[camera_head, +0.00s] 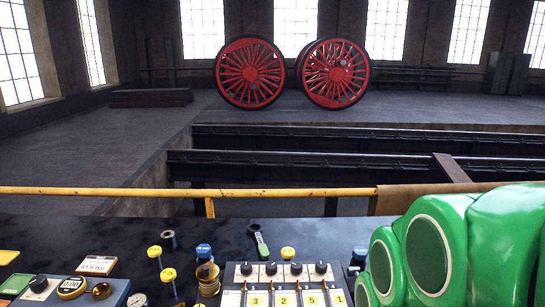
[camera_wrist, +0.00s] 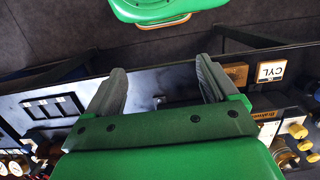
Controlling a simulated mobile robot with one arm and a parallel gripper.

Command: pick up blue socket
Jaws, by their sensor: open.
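Two small blue-topped pieces stand on the dark bench top in the head view. One blue piece (camera_head: 203,251) is left of centre, just behind a brass fitting. The other blue piece (camera_head: 359,255) is at the right, close to my green arm, which hides part of that area. I cannot tell for sure which is the blue socket. My gripper (camera_wrist: 161,78) is open in the wrist view, its two dark fingers apart with nothing between them. It is not visible in the head view. No blue socket can be made out in the wrist view.
Yellow-topped pieces (camera_head: 168,274), a grey ring (camera_head: 169,239) and a green-handled tool (camera_head: 262,246) crowd the bench. A numbered panel with black knobs (camera_head: 284,285) stands at the front. A yellow rail (camera_head: 120,191) runs along the far edge, with a pit beyond.

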